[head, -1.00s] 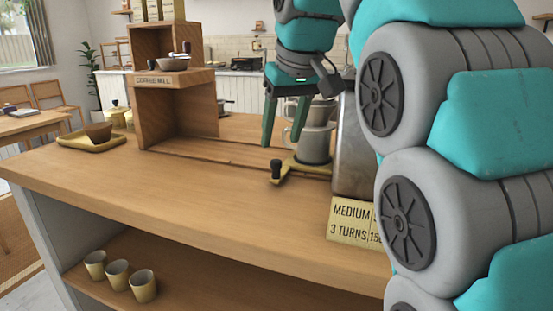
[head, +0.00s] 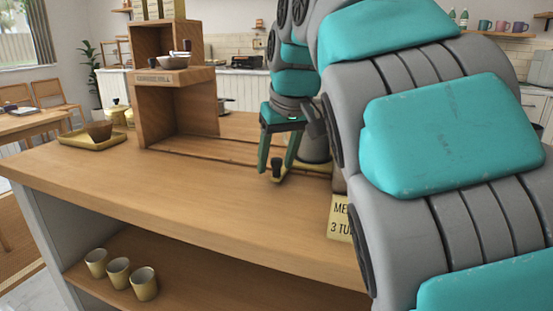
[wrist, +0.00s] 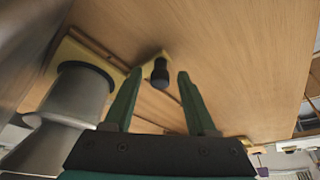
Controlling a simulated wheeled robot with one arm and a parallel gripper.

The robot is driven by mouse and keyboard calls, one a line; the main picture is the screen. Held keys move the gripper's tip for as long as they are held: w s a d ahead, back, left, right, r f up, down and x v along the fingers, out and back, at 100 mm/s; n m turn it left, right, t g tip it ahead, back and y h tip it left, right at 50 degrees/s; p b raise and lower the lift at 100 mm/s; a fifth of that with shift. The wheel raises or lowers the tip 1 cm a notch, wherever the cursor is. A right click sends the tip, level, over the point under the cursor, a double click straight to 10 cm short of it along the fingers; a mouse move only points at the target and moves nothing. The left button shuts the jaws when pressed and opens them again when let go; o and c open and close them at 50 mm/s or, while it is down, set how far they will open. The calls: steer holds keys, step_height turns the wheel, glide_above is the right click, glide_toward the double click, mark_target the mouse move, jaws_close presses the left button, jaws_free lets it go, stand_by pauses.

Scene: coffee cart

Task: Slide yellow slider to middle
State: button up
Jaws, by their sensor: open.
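The yellow slider (wrist: 92,49) sits in a slot on the wooden counter, with a small black knob (wrist: 160,72) on an arm at its front. In the head view the slider's yellow arm (head: 279,178) and knob show at the right part of the counter, partly behind my gripper. A grey metal cup (wrist: 72,108) stands on the slider. My gripper (head: 274,172) is open and points down at the knob. In the wrist view the knob lies between the two green fingers (wrist: 157,82), toward their tips, with gaps on both sides. I cannot tell whether anything touches.
The slot (head: 215,157) runs left from the slider to the wooden coffee mill stand (head: 178,110). A yellow tray with a brown bowl (head: 99,131) is at far left. The front counter is clear.

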steer(key=shift+f, duration=0.2)
steer(key=shift+w, duration=0.1)
jaws_close()
stand_by(1.3)
